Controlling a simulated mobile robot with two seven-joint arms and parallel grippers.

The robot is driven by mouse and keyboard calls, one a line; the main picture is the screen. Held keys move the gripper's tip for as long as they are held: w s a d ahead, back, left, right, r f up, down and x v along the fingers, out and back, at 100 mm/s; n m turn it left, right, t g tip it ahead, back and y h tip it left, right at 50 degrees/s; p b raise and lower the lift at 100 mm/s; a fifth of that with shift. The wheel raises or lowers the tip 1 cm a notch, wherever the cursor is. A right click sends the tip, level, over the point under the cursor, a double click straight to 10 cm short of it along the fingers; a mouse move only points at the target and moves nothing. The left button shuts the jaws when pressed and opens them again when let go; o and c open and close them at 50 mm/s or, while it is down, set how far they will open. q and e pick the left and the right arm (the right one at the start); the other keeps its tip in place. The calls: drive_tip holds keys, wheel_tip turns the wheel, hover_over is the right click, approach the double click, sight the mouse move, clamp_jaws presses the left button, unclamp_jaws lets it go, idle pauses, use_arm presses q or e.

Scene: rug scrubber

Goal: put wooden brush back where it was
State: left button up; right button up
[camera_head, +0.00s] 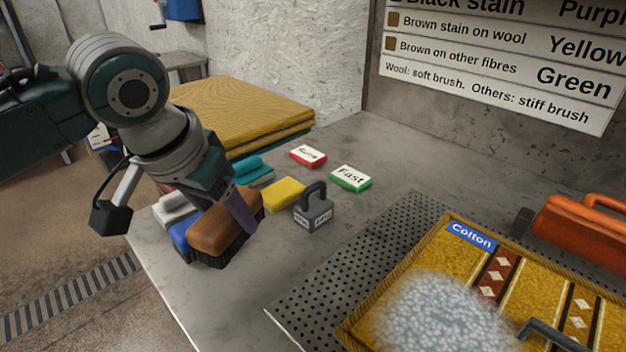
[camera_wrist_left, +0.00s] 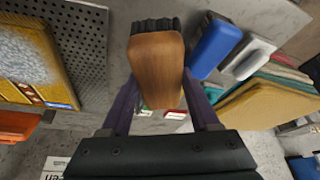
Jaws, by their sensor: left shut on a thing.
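The wooden brush (camera_head: 222,222) has a brown wooden back and dark bristles facing down. My left gripper (camera_head: 238,207) is shut on it, with one finger showing against its right side in the head view. In the left wrist view the brush (camera_wrist_left: 157,70) sits between the two purple fingers of my left gripper (camera_wrist_left: 162,105). The brush is over the left front part of the grey table (camera_head: 215,300), beside a blue item (camera_head: 180,236). I cannot tell whether its bristles touch the table. My right gripper is not in view.
A white item (camera_head: 174,208), teal items (camera_head: 250,168), a yellow sponge (camera_head: 285,193) and a grey weight (camera_head: 313,210) are close by. Red (camera_head: 308,156) and green (camera_head: 351,178) labelled blocks lie behind. A foamy rug (camera_head: 400,270) lies right, on a perforated plate (camera_head: 335,262).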

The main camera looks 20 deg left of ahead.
use_arm(q)
wheel_tip(320, 180, down, 7)
drive_tip(key=shift+f+b, duration=0.15)
drive_tip(key=shift+b, duration=0.6)
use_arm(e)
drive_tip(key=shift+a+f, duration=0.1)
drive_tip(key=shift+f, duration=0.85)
use_arm(q)
drive_tip(key=shift+f, duration=0.2)
drive_tip(key=o, duration=1.3)
